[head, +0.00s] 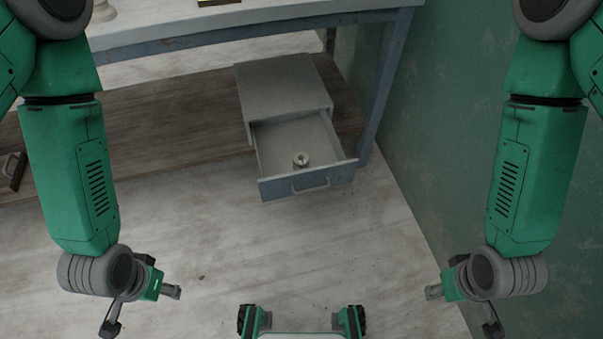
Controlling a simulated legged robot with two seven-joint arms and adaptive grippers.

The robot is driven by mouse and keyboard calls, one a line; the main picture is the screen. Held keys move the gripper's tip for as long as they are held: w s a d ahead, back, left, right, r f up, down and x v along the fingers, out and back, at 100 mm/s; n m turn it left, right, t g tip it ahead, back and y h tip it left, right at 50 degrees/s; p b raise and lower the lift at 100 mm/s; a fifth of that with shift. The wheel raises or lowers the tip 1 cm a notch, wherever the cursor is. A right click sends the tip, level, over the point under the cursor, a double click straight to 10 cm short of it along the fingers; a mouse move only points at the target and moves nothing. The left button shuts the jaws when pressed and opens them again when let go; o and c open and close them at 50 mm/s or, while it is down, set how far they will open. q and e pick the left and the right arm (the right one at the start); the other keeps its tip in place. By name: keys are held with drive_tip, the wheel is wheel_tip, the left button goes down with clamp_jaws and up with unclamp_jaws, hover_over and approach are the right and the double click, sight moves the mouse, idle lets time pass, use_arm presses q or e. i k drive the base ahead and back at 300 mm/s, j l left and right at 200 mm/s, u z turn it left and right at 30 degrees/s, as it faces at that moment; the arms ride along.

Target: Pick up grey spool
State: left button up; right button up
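The grey spool (301,161) is a small, pale grey, round piece with a dark hole in its top. It stands upright inside the pulled-out drawer (307,186) of a small grey cabinet (284,86), towards the drawer's front. My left gripper (128,293) is low at the left, well away from the drawer, with its dark fingers spread apart and nothing seen between them. My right gripper (474,293) is low at the right, also spread open and apart from the spool. Each wrist partly hides its gripper.
The cabinet stands on a brown wooden shelf (180,124) under a grey-blue table (240,19). A table leg (384,92) stands right of the drawer, and a green wall (460,110) is beyond it. The pale floor before the drawer is clear. A dark-handled object (14,170) is at far left.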

sight(301, 162)
drive_tip(key=i+l, duration=0.25)
drive_tip(key=i, duration=0.25)
drive_tip(key=i+l, duration=0.3)
drive_tip(key=i, duration=0.15)
